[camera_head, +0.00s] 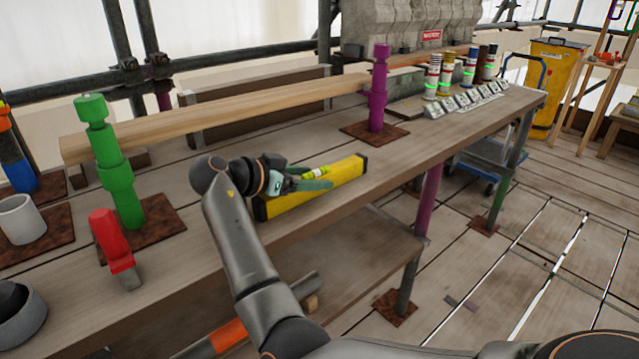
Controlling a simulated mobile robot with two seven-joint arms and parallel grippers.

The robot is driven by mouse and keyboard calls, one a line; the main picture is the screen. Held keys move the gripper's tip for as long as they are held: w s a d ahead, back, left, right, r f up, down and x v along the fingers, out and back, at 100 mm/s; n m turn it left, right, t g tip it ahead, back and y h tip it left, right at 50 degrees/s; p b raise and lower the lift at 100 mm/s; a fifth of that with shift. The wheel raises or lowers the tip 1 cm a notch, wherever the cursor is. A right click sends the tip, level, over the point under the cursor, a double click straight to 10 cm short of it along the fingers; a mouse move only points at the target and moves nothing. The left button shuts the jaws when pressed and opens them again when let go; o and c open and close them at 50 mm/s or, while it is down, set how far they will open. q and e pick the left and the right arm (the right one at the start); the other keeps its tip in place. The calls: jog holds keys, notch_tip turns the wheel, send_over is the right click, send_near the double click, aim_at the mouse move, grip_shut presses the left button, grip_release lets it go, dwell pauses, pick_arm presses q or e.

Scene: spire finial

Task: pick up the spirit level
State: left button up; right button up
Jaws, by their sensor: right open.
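The spirit level (345,174) is a long yellow bar with a black end. It lies near the front edge of the wooden workbench, slanting away to the right. My right gripper (322,178) is open at the level's middle, with its greenish fingers pointing right along the bar. The gripper hides part of the level's top, and I cannot tell whether the fingers touch it. A small yellow-green piece shows between the fingers; I cannot tell what it belongs to. My left gripper is not in view.
A purple post (377,95) stands behind the level, near a long timber beam (230,112). Several banded cylinders (447,72) stand at the far right. The bench (400,150) right of the level is clear.

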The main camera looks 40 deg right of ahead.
grip_shut()
dwell(0.6)
